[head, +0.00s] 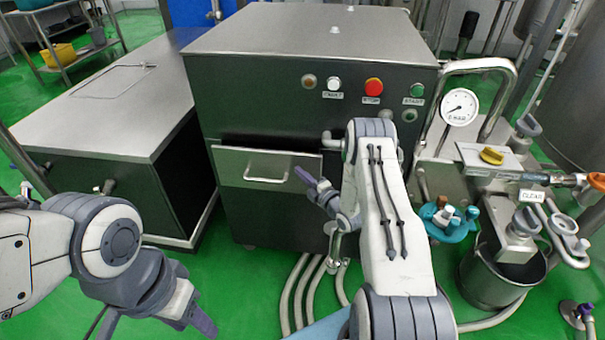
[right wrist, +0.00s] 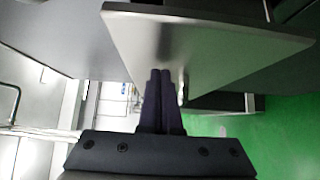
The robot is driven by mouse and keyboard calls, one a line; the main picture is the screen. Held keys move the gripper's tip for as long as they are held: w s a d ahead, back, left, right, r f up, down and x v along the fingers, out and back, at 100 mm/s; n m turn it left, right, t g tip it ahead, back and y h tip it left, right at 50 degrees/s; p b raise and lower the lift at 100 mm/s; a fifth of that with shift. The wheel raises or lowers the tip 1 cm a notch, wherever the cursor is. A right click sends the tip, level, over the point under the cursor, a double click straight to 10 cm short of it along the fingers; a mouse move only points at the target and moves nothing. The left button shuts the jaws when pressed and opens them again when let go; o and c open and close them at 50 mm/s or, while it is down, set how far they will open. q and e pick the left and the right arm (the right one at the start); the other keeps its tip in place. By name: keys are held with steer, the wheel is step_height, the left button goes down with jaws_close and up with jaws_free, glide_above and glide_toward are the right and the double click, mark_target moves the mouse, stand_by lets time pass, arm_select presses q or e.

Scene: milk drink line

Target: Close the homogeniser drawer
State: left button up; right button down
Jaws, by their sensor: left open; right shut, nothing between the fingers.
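The homogeniser (head: 310,90) is a dark cabinet with a steel top. Its drawer front (head: 230,168), with a bar handle (head: 265,179), stands forward of the cabinet face, with a dark gap above it, so the drawer is partly open. My right gripper (head: 306,181) is shut and empty at the right part of the drawer front. In the right wrist view the shut fingers (right wrist: 162,78) point at the drawer panel (right wrist: 205,42); I cannot tell whether they touch it. My left gripper (head: 160,325) is open and empty at the bottom left, away from the drawer.
A low steel-topped cabinet (head: 120,90) stands left of the homogeniser. On the right are a pressure gauge (head: 459,107), a teal holder (head: 447,229) and a dark bucket (head: 492,280). Hoses (head: 300,290) run across the green floor below.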

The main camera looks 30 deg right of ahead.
mark_target(309, 167)
steer(key=shift+w+d, duration=0.15)
steer(key=w+b, duration=0.1)
steer(key=w+d+b, duration=0.2)
steer(key=shift+w+d+f, duration=0.15)
steer(key=shift+w+d, duration=0.1)
steer(key=shift+w, duration=0.05)
steer(key=shift+w+d+r, duration=0.1)
steer(key=shift+w+r, duration=0.05)
steer(key=shift+r, duration=0.15)
